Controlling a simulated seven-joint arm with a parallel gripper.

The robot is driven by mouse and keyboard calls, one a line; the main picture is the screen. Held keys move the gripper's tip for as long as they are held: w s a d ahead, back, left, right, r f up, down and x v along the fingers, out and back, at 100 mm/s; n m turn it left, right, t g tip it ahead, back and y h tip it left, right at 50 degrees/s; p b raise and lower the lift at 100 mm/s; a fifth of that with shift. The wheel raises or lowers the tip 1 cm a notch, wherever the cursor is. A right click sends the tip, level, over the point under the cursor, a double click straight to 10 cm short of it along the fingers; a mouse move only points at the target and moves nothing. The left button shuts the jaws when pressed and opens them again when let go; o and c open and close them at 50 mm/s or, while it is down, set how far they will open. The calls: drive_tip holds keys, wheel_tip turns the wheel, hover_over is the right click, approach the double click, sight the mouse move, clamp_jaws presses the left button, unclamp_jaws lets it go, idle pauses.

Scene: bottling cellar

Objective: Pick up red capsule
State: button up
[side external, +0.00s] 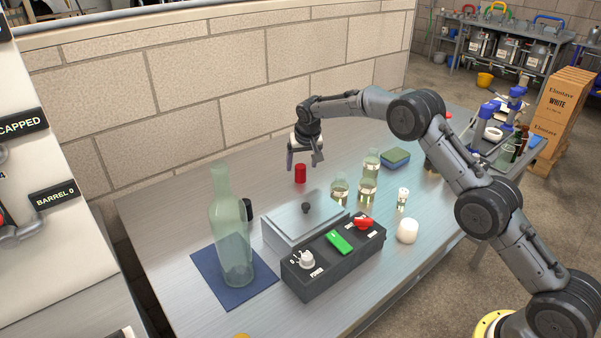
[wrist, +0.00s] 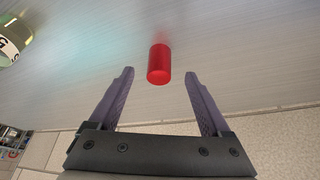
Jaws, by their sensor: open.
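The red capsule (side external: 300,174) stands upright on the metal table near the wall side, in the side view. In the wrist view the red capsule (wrist: 159,64) lies ahead of the fingertips, roughly centred between them. My gripper (side external: 304,160) hangs above and close to the capsule, fingers pointing down. In the wrist view my gripper (wrist: 159,72) has its two fingers wide apart with nothing between them. The capsule appears apart from both fingers.
A lidded metal box (side external: 290,222) and a dark control box (side external: 335,258) stand nearer the camera. A tall green bottle (side external: 231,240) stands on a blue mat (side external: 208,272) at left. Small bottles (side external: 369,178) stand to the right. The stone wall (side external: 190,110) rises behind the table.

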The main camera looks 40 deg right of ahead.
sight(301, 167)
drive_tip(key=shift+x, duration=2.45)
drive_tip(key=shift+w+d+r, duration=0.1)
drive_tip(key=shift+w+d, duration=0.05)
drive_tip(key=shift+w, duration=0.05)
drive_tip(key=c, duration=0.8)
